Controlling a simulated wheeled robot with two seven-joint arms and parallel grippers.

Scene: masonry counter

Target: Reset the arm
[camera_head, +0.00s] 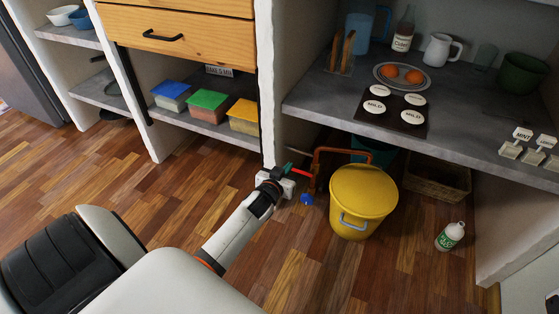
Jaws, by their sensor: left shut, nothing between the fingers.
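My left arm comes in from the lower left of the head view and reaches toward the foot of the white wall between the bays. My left gripper (281,171) is at its end, small in the picture, and shut with nothing held. Red, green and blue parts show close to the gripper, near the copper pipe (317,170) under the counter. I cannot tell whether the gripper touches any of them. My right gripper is not in view.
A yellow bin (362,197) stands just right of the gripper. The counter (310,97) above holds a plate (402,77), a dark tray (388,121) and a white jug (441,49). The wooden floor (110,190) at left is clear.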

